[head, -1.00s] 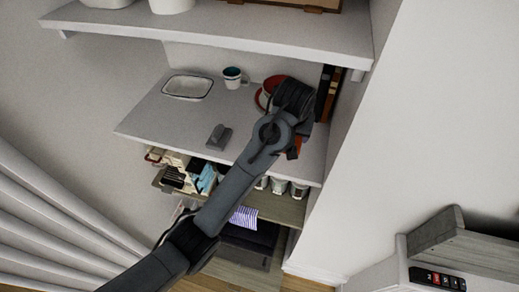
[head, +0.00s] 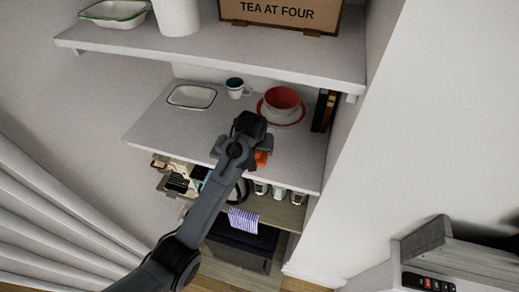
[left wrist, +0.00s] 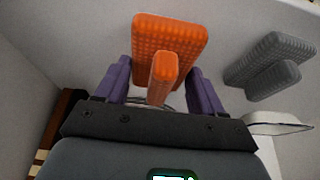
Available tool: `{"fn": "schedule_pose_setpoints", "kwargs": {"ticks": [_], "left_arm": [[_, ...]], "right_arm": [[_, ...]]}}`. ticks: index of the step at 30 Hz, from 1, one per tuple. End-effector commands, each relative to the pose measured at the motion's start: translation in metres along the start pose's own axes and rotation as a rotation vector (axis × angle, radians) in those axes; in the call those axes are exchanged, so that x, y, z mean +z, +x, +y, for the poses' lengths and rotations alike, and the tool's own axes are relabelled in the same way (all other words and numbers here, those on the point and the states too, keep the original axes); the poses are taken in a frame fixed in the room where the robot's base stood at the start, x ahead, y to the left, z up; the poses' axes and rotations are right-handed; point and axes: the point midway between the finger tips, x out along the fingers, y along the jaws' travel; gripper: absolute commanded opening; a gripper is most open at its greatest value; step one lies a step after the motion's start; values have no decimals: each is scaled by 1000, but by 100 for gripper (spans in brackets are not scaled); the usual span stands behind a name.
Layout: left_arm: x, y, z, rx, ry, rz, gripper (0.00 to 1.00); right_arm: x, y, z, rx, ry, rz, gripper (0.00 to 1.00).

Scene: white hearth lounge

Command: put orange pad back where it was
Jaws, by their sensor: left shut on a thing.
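My left gripper (head: 258,150) is over the front part of the middle shelf (head: 160,125). It is shut on the orange pad (head: 262,158). In the left wrist view the orange pad (left wrist: 180,38) has a bumpy plate with a raised ridge, and the ridge is between the purple fingers of the left gripper (left wrist: 160,70). A grey pad (left wrist: 270,65) of like shape lies to the right in that view. In the head view my arm hides most of that area. Whether the orange pad touches the shelf, I cannot tell. My right gripper is not in view.
A red bowl on a plate (head: 283,101), a mug (head: 235,87) and a white tray (head: 191,96) stand along the back of this shelf. Dark books (head: 325,110) stand at its right wall. The upper shelf (head: 210,47) overhangs. A lower shelf holds jars and cloths.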

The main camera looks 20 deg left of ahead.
Motion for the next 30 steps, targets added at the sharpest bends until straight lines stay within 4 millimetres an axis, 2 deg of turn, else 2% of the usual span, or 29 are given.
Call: {"fn": "schedule_pose_setpoints", "kwargs": {"ticks": [1, 6, 18, 19, 23, 24, 30], "left_arm": [[2, 4, 0, -1, 0, -4, 40], [8, 17, 0, 0, 0, -1, 40], [9, 22, 0, 0, 0, 0, 40], [9, 22, 0, 0, -1, 0, 70], [9, 22, 0, 0, -1, 0, 90], [9, 22, 0, 0, -1, 0, 94], [9, 22, 0, 0, -1, 0, 94]], "right_arm": [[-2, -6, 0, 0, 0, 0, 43], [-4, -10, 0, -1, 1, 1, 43], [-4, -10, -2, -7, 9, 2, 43], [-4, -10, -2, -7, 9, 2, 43], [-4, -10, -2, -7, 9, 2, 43], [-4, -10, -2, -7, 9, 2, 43], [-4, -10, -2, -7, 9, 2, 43]]}}
